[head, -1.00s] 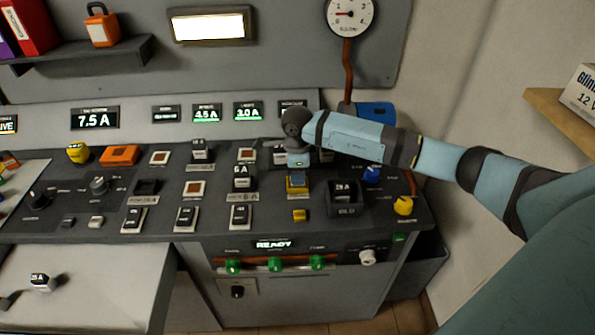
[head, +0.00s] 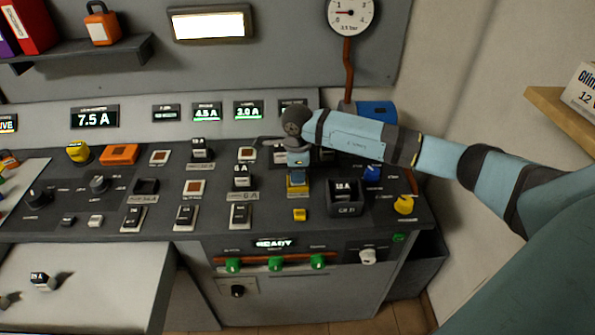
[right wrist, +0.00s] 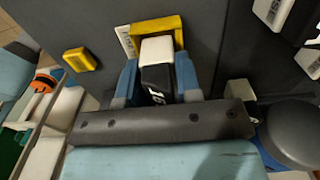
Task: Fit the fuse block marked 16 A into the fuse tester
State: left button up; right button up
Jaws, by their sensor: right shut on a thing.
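My right gripper (right wrist: 157,85) is shut on a fuse block (right wrist: 157,68) with a white end and a black side; the marking 16 shows on it, partly cut off. The block sits between the two blue fingers, at the yellow-framed fuse tester (right wrist: 183,36). In the head view the right gripper (head: 298,178) points down over the yellow tester (head: 298,192) on the panel, and it hides the block. I cannot tell how far the block is inside the frame. My left gripper is not in view.
Several other fuse blocks stand on the panel, such as one (head: 241,177) left of the gripper. A dark box (head: 346,207) stands close on the right. A yellow button (head: 300,215) lies in front. Another block (head: 42,281) rests on the light worktop at lower left.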

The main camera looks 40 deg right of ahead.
jog(key=shift+f+b, duration=0.55)
jog(key=shift+f, duration=0.05)
dwell(0.5)
jog(key=o, duration=0.7)
jog(key=shift+c, duration=0.2)
jog(key=shift+r, duration=0.1)
jog(key=shift+r+p, duration=3)
jog(key=shift+r, duration=2.45)
